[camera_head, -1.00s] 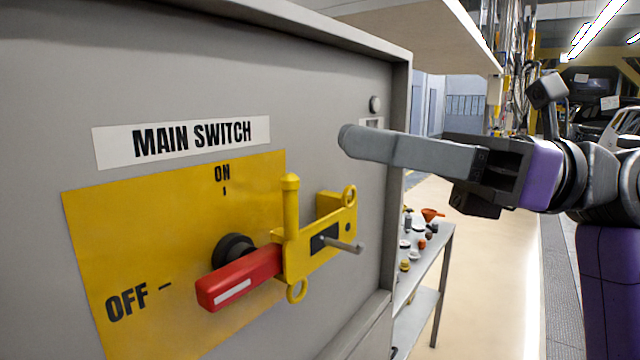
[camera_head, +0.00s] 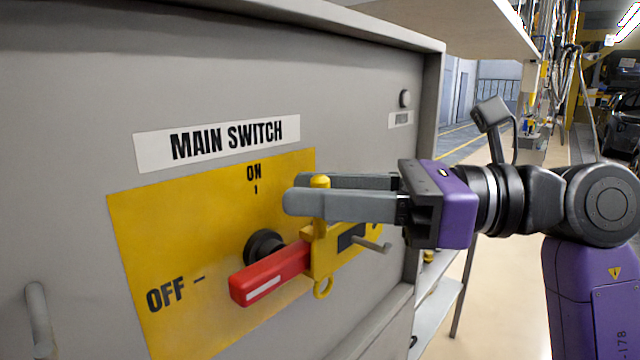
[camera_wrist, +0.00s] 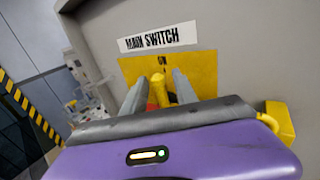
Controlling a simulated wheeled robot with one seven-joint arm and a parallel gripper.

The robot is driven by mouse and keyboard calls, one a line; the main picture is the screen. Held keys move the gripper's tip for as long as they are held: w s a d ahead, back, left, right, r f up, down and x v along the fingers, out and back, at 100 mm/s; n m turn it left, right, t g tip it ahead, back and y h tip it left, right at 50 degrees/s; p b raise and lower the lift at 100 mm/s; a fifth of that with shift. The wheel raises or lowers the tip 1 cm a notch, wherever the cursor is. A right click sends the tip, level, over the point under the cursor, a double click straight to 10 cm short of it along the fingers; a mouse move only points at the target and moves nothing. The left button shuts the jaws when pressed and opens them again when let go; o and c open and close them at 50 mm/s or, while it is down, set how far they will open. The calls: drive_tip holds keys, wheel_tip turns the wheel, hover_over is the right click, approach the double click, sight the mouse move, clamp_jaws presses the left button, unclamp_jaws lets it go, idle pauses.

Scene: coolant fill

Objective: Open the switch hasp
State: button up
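The yellow switch hasp (camera_head: 324,262) is on the front of the grey cabinet, at the red switch handle (camera_head: 270,274), which points towards OFF. A yellow post with a rounded top (camera_head: 320,181) rises from the hasp. My gripper (camera_head: 292,190) reaches in from the right, its two grey fingers apart. The post stands between the fingers, near their tips; contact is not clear. In the wrist view the fingers (camera_wrist: 156,92) flank the yellow post (camera_wrist: 158,82). The near finger hides part of the post and the hasp's upper right.
A grey pin (camera_head: 370,244) sticks out of the hasp towards the viewer. A yellow ring (camera_head: 323,288) hangs below it. A grey cabinet handle (camera_head: 38,318) is at lower left. A shelf table (camera_head: 440,300) stands right of the cabinet.

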clamp_jaws()
idle(1.4)
